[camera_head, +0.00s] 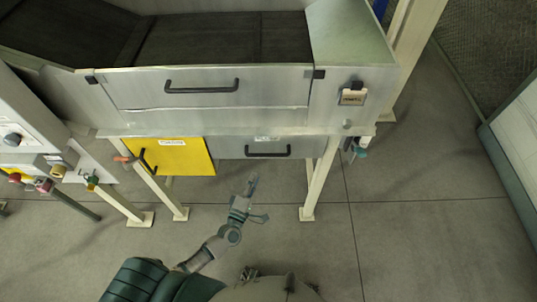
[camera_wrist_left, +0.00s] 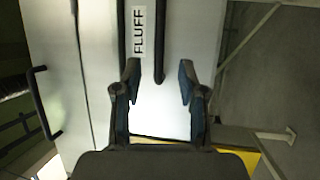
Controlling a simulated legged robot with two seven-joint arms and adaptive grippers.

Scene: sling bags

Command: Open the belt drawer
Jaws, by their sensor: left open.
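A wide grey panel with a long black handle (camera_head: 201,87) is on the machine's upper front. Below it is a grey drawer (camera_head: 230,149) with a black bar handle (camera_head: 268,154) and a small label. In the left wrist view a label reading FLUFF (camera_wrist_left: 138,32) sits beside a black handle (camera_wrist_left: 160,40). Neither front reads as belt; both look closed. My left gripper (camera_head: 258,200) is open and empty, below and in front of the lower drawer, apart from its handle. In the left wrist view its spread fingers (camera_wrist_left: 160,80) face the FLUFF drawer. My right gripper is not seen.
A yellow panel (camera_head: 180,157) with a black handle is left of the lower drawer. Pale legs (camera_head: 320,178) support the machine. A control box with knobs (camera_head: 30,130) stands at left. Grey tiled floor (camera_head: 420,240) is clear at right.

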